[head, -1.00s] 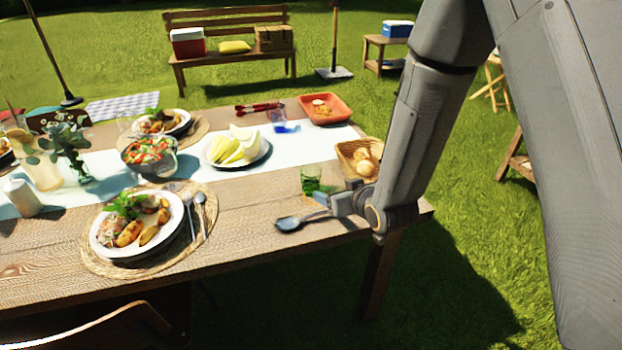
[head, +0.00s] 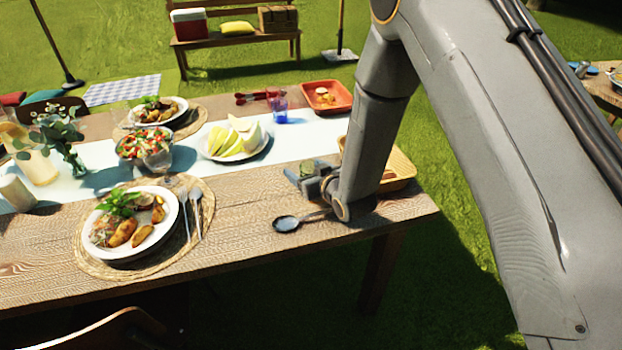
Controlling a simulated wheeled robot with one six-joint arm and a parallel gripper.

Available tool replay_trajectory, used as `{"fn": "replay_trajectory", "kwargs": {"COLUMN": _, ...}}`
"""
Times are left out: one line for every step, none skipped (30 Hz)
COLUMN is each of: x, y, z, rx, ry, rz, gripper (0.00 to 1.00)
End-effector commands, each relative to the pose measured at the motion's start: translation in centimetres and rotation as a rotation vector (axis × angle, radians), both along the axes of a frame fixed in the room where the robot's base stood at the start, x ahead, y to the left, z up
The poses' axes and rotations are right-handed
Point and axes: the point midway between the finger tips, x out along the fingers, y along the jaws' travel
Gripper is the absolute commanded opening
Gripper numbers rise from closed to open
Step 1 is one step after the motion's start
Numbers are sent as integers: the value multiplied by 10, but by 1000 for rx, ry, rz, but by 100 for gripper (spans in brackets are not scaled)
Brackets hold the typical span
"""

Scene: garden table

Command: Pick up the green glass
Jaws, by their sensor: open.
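The green glass (head: 307,166) stands near the right end of the table, in front of the bread basket. Only its upper part shows; my gripper hides the rest. My gripper (head: 299,176) is open, low over the table, with its fingers at the near side of the glass. I cannot tell whether the glass is between the fingers or whether they touch it.
A serving spoon (head: 287,223) lies just below my gripper. The bread basket (head: 397,176) is partly behind my arm. A melon plate (head: 262,150), blue glass (head: 280,116) and orange tray (head: 341,105) stand farther back. Bare wood (head: 250,235) lies in front.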

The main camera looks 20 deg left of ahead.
Motion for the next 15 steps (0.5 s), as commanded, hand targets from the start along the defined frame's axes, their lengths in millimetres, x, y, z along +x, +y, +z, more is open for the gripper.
{"fn": "replay_trajectory", "kwargs": {"x": 2, "y": 2, "z": -1, "rx": 0, "ry": 0, "rz": 0, "gripper": 70}}
{"fn": "replay_trajectory", "kwargs": {"x": 3, "y": 2, "z": -2, "rx": 0, "ry": 0, "rz": 0, "gripper": 70}}
{"fn": "replay_trajectory", "kwargs": {"x": 4, "y": 3, "z": -2, "rx": 0, "ry": 0, "rz": -1, "gripper": 70}}
{"fn": "replay_trajectory", "kwargs": {"x": 4, "y": 3, "z": -2, "rx": -1, "ry": 0, "rz": -1, "gripper": 70}}
{"fn": "replay_trajectory", "kwargs": {"x": 4, "y": 2, "z": -2, "rx": 0, "ry": 1, "rz": -2, "gripper": 70}}
{"fn": "replay_trajectory", "kwargs": {"x": 5, "y": 2, "z": -2, "rx": 0, "ry": 1, "rz": -2, "gripper": 70}}
{"fn": "replay_trajectory", "kwargs": {"x": 5, "y": 1, "z": -2, "rx": -1, "ry": 1, "rz": -3, "gripper": 70}}
{"fn": "replay_trajectory", "kwargs": {"x": 5, "y": 1, "z": -2, "rx": -1, "ry": 1, "rz": -3, "gripper": 70}}
{"fn": "replay_trajectory", "kwargs": {"x": 5, "y": 1, "z": -2, "rx": -1, "ry": 1, "rz": -3, "gripper": 68}}
{"fn": "replay_trajectory", "kwargs": {"x": 5, "y": 1, "z": -2, "rx": -1, "ry": 1, "rz": -3, "gripper": 63}}
{"fn": "replay_trajectory", "kwargs": {"x": 5, "y": 1, "z": -2, "rx": -1, "ry": 1, "rz": -3, "gripper": 58}}
{"fn": "replay_trajectory", "kwargs": {"x": 5, "y": 1, "z": -2, "rx": -1, "ry": 1, "rz": -3, "gripper": 51}}
{"fn": "replay_trajectory", "kwargs": {"x": 5, "y": 1, "z": -2, "rx": -1, "ry": 1, "rz": -3, "gripper": 46}}
{"fn": "replay_trajectory", "kwargs": {"x": 4, "y": 1, "z": -2, "rx": -1, "ry": 1, "rz": -3, "gripper": 41}}
{"fn": "replay_trajectory", "kwargs": {"x": 4, "y": 1, "z": -2, "rx": -1, "ry": 1, "rz": -3, "gripper": 34}}
